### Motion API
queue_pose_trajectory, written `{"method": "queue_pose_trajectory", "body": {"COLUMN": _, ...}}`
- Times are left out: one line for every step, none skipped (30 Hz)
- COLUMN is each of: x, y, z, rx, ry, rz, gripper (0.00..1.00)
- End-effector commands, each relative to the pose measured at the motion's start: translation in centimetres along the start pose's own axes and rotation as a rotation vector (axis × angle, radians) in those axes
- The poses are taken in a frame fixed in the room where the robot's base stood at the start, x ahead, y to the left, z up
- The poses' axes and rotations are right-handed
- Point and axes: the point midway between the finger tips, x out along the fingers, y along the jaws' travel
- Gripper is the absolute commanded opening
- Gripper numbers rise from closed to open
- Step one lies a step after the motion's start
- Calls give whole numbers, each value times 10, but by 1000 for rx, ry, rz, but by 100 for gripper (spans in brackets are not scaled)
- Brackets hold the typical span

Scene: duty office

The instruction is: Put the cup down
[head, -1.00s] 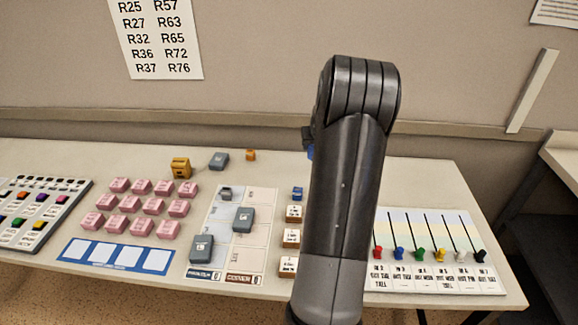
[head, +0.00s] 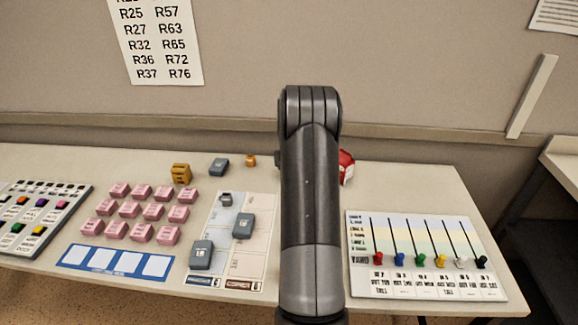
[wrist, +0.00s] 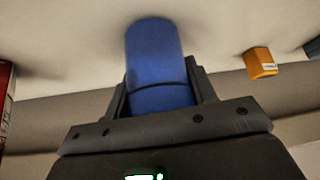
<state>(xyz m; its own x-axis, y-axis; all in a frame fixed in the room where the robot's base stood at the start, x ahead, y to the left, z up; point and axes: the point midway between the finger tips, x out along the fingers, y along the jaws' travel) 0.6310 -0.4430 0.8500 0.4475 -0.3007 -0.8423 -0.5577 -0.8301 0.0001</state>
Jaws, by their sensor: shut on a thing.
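The blue cup (wrist: 153,50) is between the fingers of my gripper (wrist: 160,92) in the wrist view. The fingers are shut on it from both sides. Its far end points at the pale tabletop, with a dark shadow around it; I cannot tell whether it touches. In the head view my own arm hides the gripper and the cup.
The table (head: 410,185) is bare at back right. A red and white item (head: 345,167) stands just right of my arm. A small orange block (head: 251,160), grey block (head: 219,167) and yellow block (head: 181,173) lie left. A slider board (head: 425,250) lies front right.

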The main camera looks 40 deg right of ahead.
Motion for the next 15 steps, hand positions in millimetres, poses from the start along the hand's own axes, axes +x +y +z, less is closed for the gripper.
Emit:
{"method": "queue_pose_trajectory", "body": {"x": 0, "y": 0, "z": 0, "rx": 0, "ry": 1, "rz": 0, "gripper": 29}}
{"method": "queue_pose_trajectory", "body": {"x": 0, "y": 0, "z": 0, "rx": 0, "ry": 2, "rz": 0, "gripper": 29}}
{"method": "queue_pose_trajectory", "body": {"x": 0, "y": 0, "z": 0, "rx": 0, "ry": 2, "rz": 0, "gripper": 29}}
{"method": "queue_pose_trajectory", "body": {"x": 0, "y": 0, "z": 0, "rx": 0, "ry": 2, "rz": 0, "gripper": 29}}
{"method": "queue_pose_trajectory", "body": {"x": 0, "y": 0, "z": 0, "rx": 0, "ry": 2, "rz": 0, "gripper": 29}}
{"method": "queue_pose_trajectory", "body": {"x": 0, "y": 0, "z": 0, "rx": 0, "ry": 1, "rz": 0, "gripper": 29}}
{"method": "queue_pose_trajectory", "body": {"x": 0, "y": 0, "z": 0, "rx": 0, "ry": 1, "rz": 0, "gripper": 29}}
{"method": "queue_pose_trajectory", "body": {"x": 1, "y": 0, "z": 0, "rx": 0, "ry": 1, "rz": 0, "gripper": 29}}
{"method": "queue_pose_trajectory", "body": {"x": 2, "y": 0, "z": 1, "rx": 0, "ry": 1, "rz": 0, "gripper": 29}}
{"method": "queue_pose_trajectory", "body": {"x": 3, "y": 0, "z": 2, "rx": 0, "ry": 1, "rz": 0, "gripper": 29}}
{"method": "queue_pose_trajectory", "body": {"x": 2, "y": 0, "z": 1, "rx": 0, "ry": 1, "rz": 0, "gripper": 54}}
{"method": "queue_pose_trajectory", "body": {"x": 2, "y": 0, "z": 1, "rx": 0, "ry": 1, "rz": 0, "gripper": 57}}
{"method": "queue_pose_trajectory", "body": {"x": 2, "y": 0, "z": 1, "rx": 0, "ry": 1, "rz": 0, "gripper": 59}}
{"method": "queue_pose_trajectory", "body": {"x": 2, "y": 0, "z": 1, "rx": 0, "ry": 1, "rz": 0, "gripper": 62}}
{"method": "queue_pose_trajectory", "body": {"x": 2, "y": 0, "z": 1, "rx": 0, "ry": 1, "rz": 0, "gripper": 65}}
